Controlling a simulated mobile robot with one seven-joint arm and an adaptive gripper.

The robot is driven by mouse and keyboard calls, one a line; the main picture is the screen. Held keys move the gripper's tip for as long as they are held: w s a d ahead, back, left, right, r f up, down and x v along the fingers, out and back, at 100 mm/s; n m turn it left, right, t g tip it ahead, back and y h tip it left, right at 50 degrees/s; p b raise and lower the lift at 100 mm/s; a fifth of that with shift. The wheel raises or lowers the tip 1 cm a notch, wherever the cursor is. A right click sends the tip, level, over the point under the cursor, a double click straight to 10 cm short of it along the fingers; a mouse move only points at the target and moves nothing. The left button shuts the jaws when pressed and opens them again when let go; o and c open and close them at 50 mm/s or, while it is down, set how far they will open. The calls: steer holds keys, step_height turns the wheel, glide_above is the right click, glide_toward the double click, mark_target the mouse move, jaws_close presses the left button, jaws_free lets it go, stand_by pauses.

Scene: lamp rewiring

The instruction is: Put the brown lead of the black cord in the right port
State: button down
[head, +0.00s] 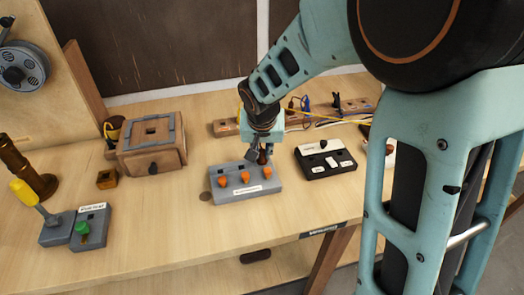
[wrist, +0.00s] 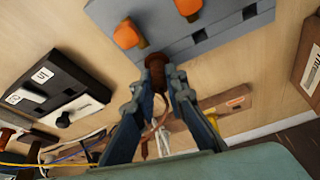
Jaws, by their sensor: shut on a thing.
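The grey terminal block (head: 243,194) sits on the bench with several orange levers and dark square ports; in the wrist view it fills the top (wrist: 225,42). My gripper (head: 263,150) is at the block's back right corner. In the wrist view my gripper (wrist: 165,85) is shut on the brown lead (wrist: 155,64), a dark brown end with a thin brown wire trailing back between the fingers. The lead's end is at the block's edge beside the right-hand orange lever (wrist: 127,34). It hides the port there; I cannot tell whether it is inside. The black cord itself is not clear.
A black switch box (head: 325,163) stands just right of the block, also in the wrist view (wrist: 53,92). A wooden strip (head: 225,128) with yellow, blue and white wires runs behind. A wooden box (head: 152,148) stands left. Bench in front of the block is clear.

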steer(key=shift+f+b, duration=0.3)
steer(key=shift+b, duration=0.05)
steer(key=c, duration=1.9)
jaws_free()
steer(key=shift+r, duration=0.15)
